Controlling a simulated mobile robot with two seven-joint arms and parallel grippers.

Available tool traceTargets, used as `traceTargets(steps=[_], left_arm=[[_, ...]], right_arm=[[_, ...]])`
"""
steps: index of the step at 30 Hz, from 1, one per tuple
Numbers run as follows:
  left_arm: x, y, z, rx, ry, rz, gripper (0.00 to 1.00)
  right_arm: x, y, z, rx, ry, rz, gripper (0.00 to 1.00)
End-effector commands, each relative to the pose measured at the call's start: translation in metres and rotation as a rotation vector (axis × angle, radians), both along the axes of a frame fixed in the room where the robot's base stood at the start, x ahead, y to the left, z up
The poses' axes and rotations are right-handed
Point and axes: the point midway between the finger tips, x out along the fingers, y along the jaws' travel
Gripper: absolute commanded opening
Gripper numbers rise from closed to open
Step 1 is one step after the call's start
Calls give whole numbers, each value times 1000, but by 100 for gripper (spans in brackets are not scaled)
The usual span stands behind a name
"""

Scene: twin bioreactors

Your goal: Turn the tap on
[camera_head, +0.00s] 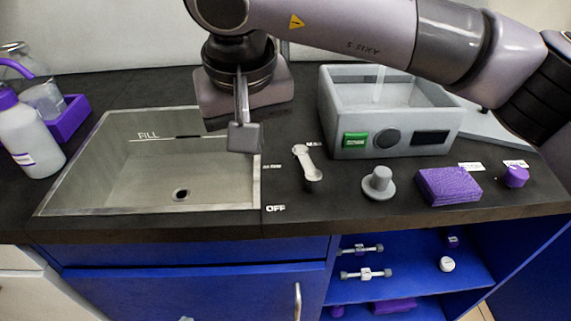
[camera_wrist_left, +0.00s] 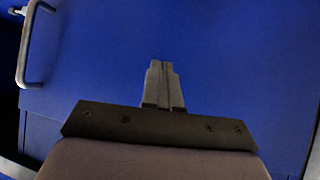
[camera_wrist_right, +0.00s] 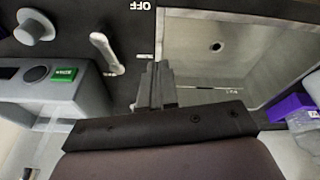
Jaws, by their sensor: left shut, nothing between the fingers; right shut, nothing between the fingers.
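The tap's light grey lever (camera_head: 308,165) stands on the dark counter just right of the sink (camera_head: 100,178), with small white labels around it, one reading OFF. It also shows in the right wrist view (camera_wrist_right: 107,52). My right gripper (camera_head: 245,138) points down over the sink's right edge, left of the lever and apart from it. It is shut and empty; its fingers show in the right wrist view (camera_wrist_right: 157,75). My left gripper (camera_wrist_left: 162,70) is shut and empty before a blue cabinet front (camera_wrist_left: 230,60). It is outside the head view.
A grey bath with a green display (camera_head: 356,139) stands behind and right of the lever. A grey knob (camera_head: 378,182), a purple block (camera_head: 448,187) and a purple knob (camera_head: 516,177) are farther right. A bottle (camera_head: 30,140) stands left of the sink. Shelves (camera_head: 410,265) are below.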

Motion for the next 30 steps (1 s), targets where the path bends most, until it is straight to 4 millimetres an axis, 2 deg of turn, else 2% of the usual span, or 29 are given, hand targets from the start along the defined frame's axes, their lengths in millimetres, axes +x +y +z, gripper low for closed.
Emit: traceTargets(steps=[1,6,12,16,20,30], left_arm=[[1,-1,-7,-2,-3,-1,0],[1,-1,-16,-3,0,-3,0],[0,-2,-20,-4,4,-4,0],[1,-2,-22,-5,3,-4,0],[1,-2,-25,-5,1,-4,0],[2,-3,-35,-6,0,-4,0]], right_arm=[[-4,11,-2,-71,-45,-16,0],[-12,26,2,-254,-181,-106,0],[-14,30,7,-343,-271,-169,0],[-11,27,1,-351,-278,-176,0],[-1,20,-16,-348,-274,-174,0],[34,-7,-75,-348,-273,-173,0]])
